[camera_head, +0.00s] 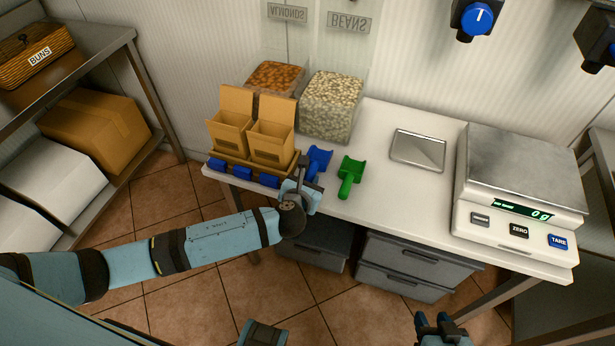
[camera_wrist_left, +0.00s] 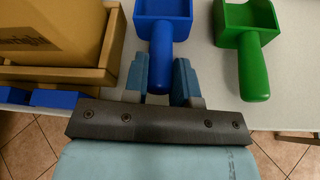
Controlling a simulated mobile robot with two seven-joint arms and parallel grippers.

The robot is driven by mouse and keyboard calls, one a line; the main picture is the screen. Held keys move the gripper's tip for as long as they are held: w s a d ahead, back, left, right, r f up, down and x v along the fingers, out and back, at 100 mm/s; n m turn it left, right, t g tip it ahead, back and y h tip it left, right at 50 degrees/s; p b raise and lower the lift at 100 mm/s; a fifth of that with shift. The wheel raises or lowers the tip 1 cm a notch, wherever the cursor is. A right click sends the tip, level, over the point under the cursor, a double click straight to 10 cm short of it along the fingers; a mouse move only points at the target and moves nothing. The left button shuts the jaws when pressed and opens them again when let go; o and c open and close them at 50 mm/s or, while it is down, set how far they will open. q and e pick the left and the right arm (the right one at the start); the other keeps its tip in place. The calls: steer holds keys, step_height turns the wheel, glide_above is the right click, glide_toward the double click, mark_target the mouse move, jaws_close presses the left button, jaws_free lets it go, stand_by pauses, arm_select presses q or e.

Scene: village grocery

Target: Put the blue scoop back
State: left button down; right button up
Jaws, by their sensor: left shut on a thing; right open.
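The blue scoop (camera_head: 320,158) is at the front of the white table, between the wooden tray and the green scoop (camera_head: 350,178). My left gripper (camera_head: 303,187) is shut on its handle at the table's front edge. In the left wrist view the blue scoop (camera_wrist_left: 162,12) points away, its handle between the fingertips (camera_wrist_left: 160,80). I cannot tell whether it touches the table. The green scoop also shows in the left wrist view (camera_wrist_left: 252,60), to the right and apart. My right gripper (camera_head: 440,328) is open, low at the bottom edge, away from the table.
A wooden tray (camera_head: 240,160) with open cardboard boxes (camera_head: 270,143) and blue pieces along its front stands left. Clear bins of almonds (camera_head: 275,77) and beans (camera_head: 331,95) stand behind. A metal pan (camera_head: 418,150) and a scale (camera_head: 525,175) are right. Bare table lies between.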

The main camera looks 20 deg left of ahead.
arm_select(q)
steer(key=shift+f, duration=0.1)
steer(key=c, duration=0.8)
jaws_free()
steer(key=shift+c, duration=0.2)
steer(key=shift+s, duration=0.1)
steer(key=shift+s, duration=0.2)
steer(key=p+v, duration=0.1)
steer(key=v, duration=1.2)
steer(key=shift+s+d, duration=0.1)
